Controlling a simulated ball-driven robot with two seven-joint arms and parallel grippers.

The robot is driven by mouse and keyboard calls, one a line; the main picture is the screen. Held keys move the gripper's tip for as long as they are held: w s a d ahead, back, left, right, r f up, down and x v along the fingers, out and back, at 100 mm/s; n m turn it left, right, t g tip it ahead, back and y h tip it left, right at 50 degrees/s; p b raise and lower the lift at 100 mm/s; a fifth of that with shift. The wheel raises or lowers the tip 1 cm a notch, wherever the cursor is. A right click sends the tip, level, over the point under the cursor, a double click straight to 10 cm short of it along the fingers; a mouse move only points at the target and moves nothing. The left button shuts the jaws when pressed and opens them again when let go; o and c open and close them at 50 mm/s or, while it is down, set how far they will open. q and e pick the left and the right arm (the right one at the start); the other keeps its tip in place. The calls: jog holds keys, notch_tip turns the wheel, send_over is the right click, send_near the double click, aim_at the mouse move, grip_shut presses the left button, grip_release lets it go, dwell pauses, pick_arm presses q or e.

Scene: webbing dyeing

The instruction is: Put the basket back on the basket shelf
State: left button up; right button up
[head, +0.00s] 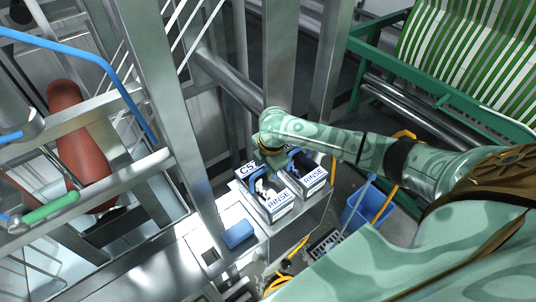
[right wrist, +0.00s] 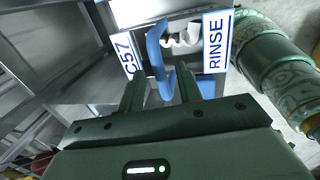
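Two white boxes with RINSE labels stand side by side in the head view, a left box (head: 281,210) and a right box (head: 315,183). A blue handle (head: 257,180) with white material beside it shows in the left box. In the right wrist view a bent blue handle (right wrist: 155,50) stands between panels marked C57 and RINSE. I cannot make out the basket body below it. My right gripper (right wrist: 161,90) has its fingers apart, with the lower handle between them and gaps visible. In the head view this gripper (head: 273,160) is over the boxes. My left gripper is not visible. I cannot identify the basket shelf.
A blue block (head: 238,233) lies on the metal ledge left of the boxes. A blue bucket (head: 367,204) stands to their right. Metal posts (head: 180,100) rise close by on the left. Green-striped webbing (head: 465,50) fills the back right.

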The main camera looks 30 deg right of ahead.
jog(key=v, duration=0.7)
jog(key=shift+r+p, duration=0.35)
jog(key=shift+p, duration=0.05)
jog(key=shift+s, duration=0.1)
